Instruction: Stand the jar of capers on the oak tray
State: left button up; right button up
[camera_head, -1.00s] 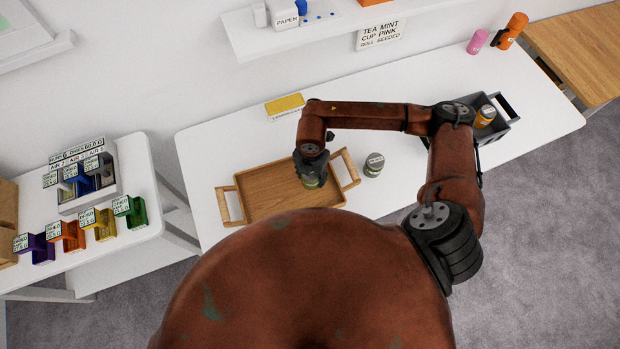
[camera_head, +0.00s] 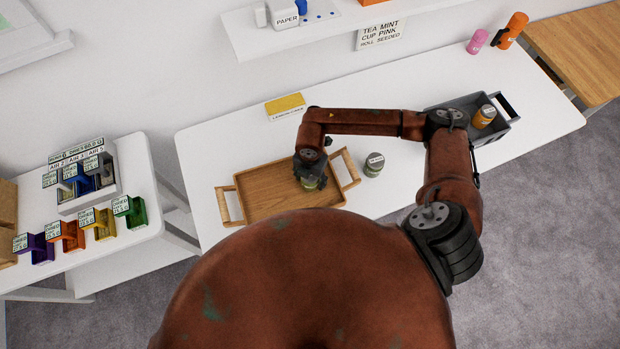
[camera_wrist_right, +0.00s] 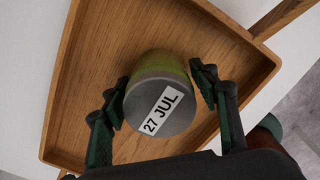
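A green jar with a grey lid labelled "27 JUL" (camera_wrist_right: 160,105) stands on the oak tray (camera_head: 262,178), near its right end. It also shows in the head view (camera_head: 309,184). Its side label is not readable, so I cannot confirm capers. My right gripper (camera_wrist_right: 162,98) is around the jar from above, one finger on each side. The fingers look spread, with a narrow gap at the right finger; the left finger is very close to the jar or touching. The wrist view also shows the tray floor (camera_wrist_right: 95,60). My left gripper is not in view.
A similar grey-lidded jar (camera_head: 374,165) stands on the white table just right of the tray. A grey crate (camera_head: 462,104) holding an orange jar (camera_head: 484,117) is farther right. A yellow-topped box (camera_head: 285,106) stands behind the tray. The tray's left part is clear.

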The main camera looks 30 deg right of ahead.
jog(key=shift+o, duration=0.7)
jog(key=shift+r, duration=0.25)
notch_tip(320, 180, up, 12)
jog(key=shift+f, duration=0.1)
